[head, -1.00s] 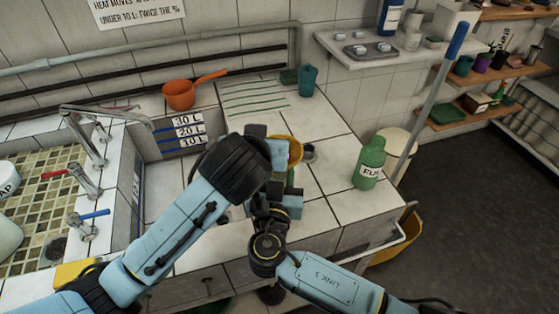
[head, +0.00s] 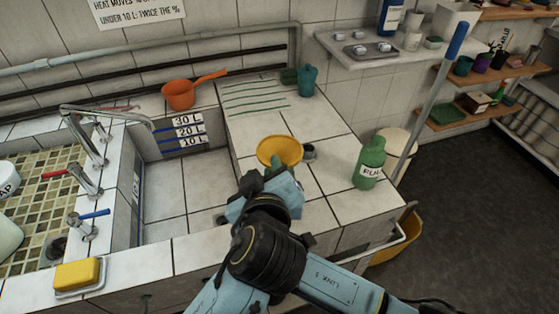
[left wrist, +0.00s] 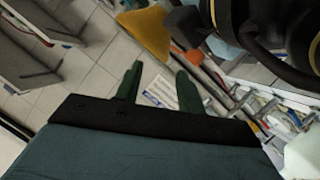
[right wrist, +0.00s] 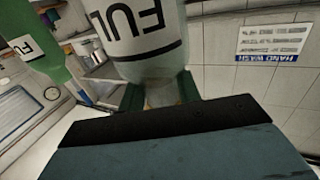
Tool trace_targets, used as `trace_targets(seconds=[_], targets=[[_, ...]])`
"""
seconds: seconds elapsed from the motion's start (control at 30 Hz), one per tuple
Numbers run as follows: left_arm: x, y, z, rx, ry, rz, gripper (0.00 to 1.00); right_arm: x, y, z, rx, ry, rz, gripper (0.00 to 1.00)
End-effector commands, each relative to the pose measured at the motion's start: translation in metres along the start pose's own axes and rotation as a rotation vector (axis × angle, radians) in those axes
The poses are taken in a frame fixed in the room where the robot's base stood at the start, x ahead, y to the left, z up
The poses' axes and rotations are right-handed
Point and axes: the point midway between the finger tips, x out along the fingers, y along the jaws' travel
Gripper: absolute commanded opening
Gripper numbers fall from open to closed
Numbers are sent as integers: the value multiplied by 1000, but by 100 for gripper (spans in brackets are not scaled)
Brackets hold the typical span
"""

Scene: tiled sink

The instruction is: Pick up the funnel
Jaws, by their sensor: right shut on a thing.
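The yellow funnel (head: 280,150) shows its round bowl in the middle of the head view, over the tiled counter. My right gripper (head: 268,178) is right at it, just in front of and below the bowl, and is shut on it. In the right wrist view my right gripper (right wrist: 162,92) has its green fingers closed at the narrow end of a pale bottle (right wrist: 140,50) marked FUL. The funnel's stem is hidden, so I cannot tell whether it is inside the bottle. My left gripper (left wrist: 157,78) is open and empty; it is outside the head view.
A green bottle (head: 369,165) stands right of the funnel, and a small grey round thing (head: 309,152) is close beside it. A sink basin (head: 165,190) lies to the left, with an orange pan (head: 180,94) behind. Yellow soap (head: 77,273) sits front left.

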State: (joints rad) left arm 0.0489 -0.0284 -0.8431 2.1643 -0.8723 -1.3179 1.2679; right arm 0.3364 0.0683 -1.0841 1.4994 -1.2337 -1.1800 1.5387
Motion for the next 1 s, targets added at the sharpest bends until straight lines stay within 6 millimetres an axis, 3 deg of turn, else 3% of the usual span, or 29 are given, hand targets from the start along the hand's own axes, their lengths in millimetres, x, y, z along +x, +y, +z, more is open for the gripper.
trace_targets(seconds=[0.03,0.27,0.6,0.9,1.0], targets=[[9,0,0,4,2,1,39,-2,2,9,-8,-17,1,0],[26,0,1,3,1,1,39,-2,2,9,-7,-17,1,0],[71,0,4,3,0,1,39,-2,2,9,-7,-17,1,0],[75,-1,4,1,-1,1,39,-2,2,9,-7,-17,1,0],[75,-1,4,1,-1,1,26,-2,2,9,-7,-17,1,0]])
